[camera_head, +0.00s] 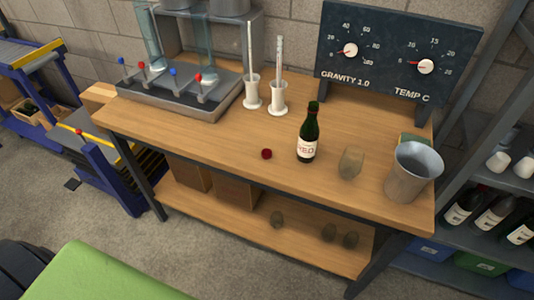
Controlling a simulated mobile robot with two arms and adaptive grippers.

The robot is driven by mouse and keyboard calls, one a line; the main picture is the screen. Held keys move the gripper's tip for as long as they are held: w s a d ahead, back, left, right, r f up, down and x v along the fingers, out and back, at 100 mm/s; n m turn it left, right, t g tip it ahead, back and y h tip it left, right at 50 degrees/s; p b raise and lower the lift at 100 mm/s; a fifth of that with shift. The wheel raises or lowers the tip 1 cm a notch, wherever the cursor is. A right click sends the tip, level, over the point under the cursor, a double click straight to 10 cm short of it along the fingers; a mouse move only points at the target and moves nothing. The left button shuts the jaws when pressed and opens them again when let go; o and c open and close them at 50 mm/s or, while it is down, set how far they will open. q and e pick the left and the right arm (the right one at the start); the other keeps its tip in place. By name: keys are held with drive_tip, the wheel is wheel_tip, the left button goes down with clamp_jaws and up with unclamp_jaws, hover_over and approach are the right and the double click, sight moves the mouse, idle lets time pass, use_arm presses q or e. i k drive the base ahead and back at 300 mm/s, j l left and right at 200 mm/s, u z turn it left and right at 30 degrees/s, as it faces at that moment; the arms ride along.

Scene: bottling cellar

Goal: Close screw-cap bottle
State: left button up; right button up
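A dark green bottle (309,136) with a white and red label stands upright on the wooden workbench (220,143). Its neck is dark up to the top; at this size I cannot tell whether anything sits on its mouth. A small dark red cap (266,154) lies on the bench just left of the bottle, apart from it. Neither of my grippers is in view.
A translucent brownish cup-like object (350,163) and a metal bucket (413,172) stand right of the bottle. Two white-based cylinders (252,92) and a gauge panel (398,50) stand behind. A tap unit (180,88) is at left. Bare bench lies left of the cap.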

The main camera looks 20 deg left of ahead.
sight(309, 132)
drive_tip(key=i+j, duration=0.1)
drive_tip(key=j, duration=0.4)
drive_tip(key=i+j, duration=0.1)
drive_tip(key=j, duration=0.4)
drive_tip(key=i+j, duration=0.1)
drive_tip(key=j, duration=0.4)
drive_tip(key=i+j, duration=0.1)
drive_tip(key=j, duration=0.45)
drive_tip(key=z, duration=1.2)
